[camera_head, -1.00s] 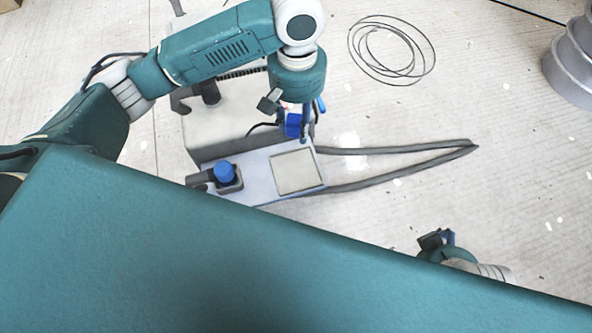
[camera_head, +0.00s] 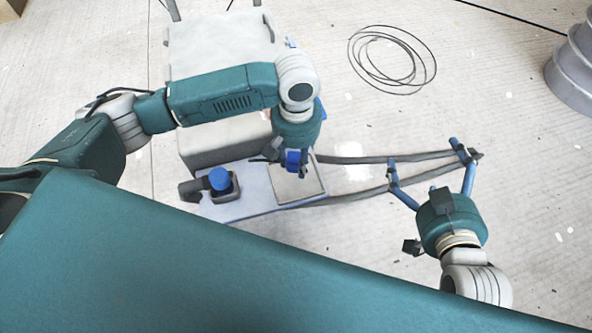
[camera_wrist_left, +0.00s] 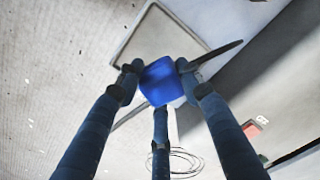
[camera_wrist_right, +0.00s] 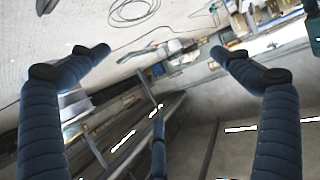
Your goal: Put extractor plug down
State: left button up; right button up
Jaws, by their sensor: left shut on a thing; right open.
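The extractor plug is a small blue block (camera_head: 293,158) with a dark cable or prong. My left gripper (camera_head: 300,170) is shut on it and holds it over the square beige recess (camera_head: 310,188) of a pale panel. In the left wrist view the blue plug (camera_wrist_left: 162,82) sits between the fingertips, with the framed square (camera_wrist_left: 165,38) behind it. I cannot tell whether it touches the panel. My right gripper (camera_head: 428,158) is open and empty, over the floor to the right of the panel. Its spread fingers also show in the right wrist view (camera_wrist_right: 155,52).
A second blue cap (camera_head: 220,179) sits in a dark socket at the panel's left. A large grey box (camera_head: 215,45) stands behind the panel. Dark straps (camera_head: 350,198) run right across the floor. A coiled wire (camera_head: 392,60) and a grey ribbed object (camera_head: 572,75) lie beyond.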

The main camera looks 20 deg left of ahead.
pick_arm(q)
jog(key=shift+f, duration=0.65)
notch_tip(320, 180, down, 3)
jog(key=shift+f+b, duration=0.15)
jog(key=shift+b, duration=0.65)
pick_arm(e)
notch_tip(320, 180, up, 10)
jog(key=w+a+t+y, duration=0.1)
jog(key=w+a+t, duration=0.1)
jog(key=t, duration=0.3)
jog(key=shift+w+r+y, duration=0.15)
jog(key=shift+r+y, duration=0.05)
jog(key=shift+y, duration=0.2)
jog(key=shift+f, duration=0.1)
pick_arm(q)
jog(key=shift+f, duration=0.15)
pick_arm(e)
jog(key=shift+d+f, duration=0.1)
jog(key=shift+f, duration=0.25)
pick_arm(q)
jog(key=shift+f, duration=0.1)
pick_arm(e)
jog(key=shift+f+g, duration=0.15)
jog(key=shift+g, duration=0.25)
